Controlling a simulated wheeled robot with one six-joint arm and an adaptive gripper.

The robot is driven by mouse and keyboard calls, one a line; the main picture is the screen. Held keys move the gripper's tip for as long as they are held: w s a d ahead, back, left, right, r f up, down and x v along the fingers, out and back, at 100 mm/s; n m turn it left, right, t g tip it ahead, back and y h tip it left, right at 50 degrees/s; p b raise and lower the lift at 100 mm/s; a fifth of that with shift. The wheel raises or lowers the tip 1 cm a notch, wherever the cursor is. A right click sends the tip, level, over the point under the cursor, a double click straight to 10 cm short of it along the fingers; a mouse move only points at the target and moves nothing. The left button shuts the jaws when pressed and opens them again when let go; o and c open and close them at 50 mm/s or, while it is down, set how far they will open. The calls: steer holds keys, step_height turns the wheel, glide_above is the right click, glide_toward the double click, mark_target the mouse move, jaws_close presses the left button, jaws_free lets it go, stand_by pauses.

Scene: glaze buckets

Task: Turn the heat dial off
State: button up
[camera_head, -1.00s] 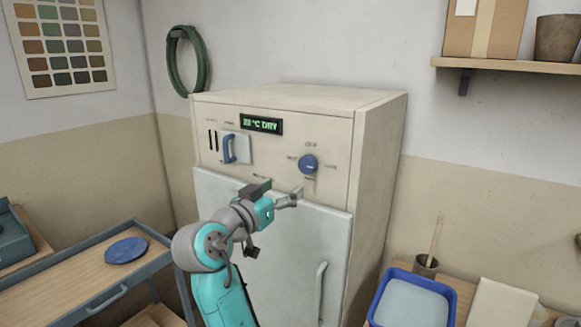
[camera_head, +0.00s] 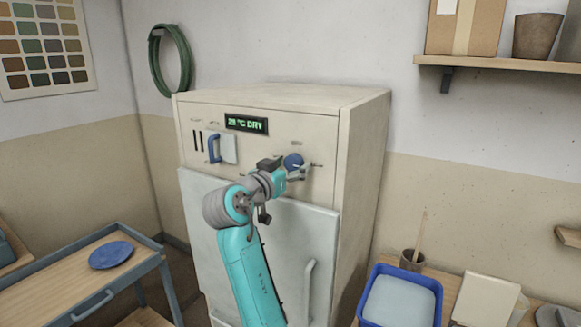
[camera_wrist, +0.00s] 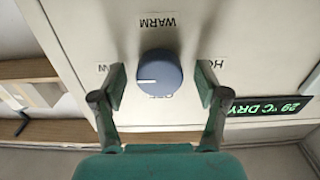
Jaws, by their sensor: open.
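The heat dial (camera_head: 293,161) is a round blue knob on the upper right of the cream cabinet's front panel. In the wrist view, the dial (camera_wrist: 160,75) sits between my open fingers, with a gap on each side. Its white mark points left in that view, toward a label partly hidden by a finger. The WARM label shows upside down above the dial, and a label partly covered by the dial lies below it. My gripper (camera_wrist: 161,88) is open and empty; in the head view my gripper (camera_head: 298,176) is at the dial, partly covering it.
The cabinet (camera_head: 258,220) has a lit display (camera_head: 246,124) reading 29 °C DRY and a blue handle (camera_head: 214,149) to the left. A cart (camera_head: 130,255) with a blue plate (camera_head: 111,255) stands left. A blue tub (camera_head: 402,297) stands right.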

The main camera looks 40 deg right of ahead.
steer(key=shift+d, duration=0.15)
steer(key=shift+c, duration=0.3)
steer(key=c, duration=1.1)
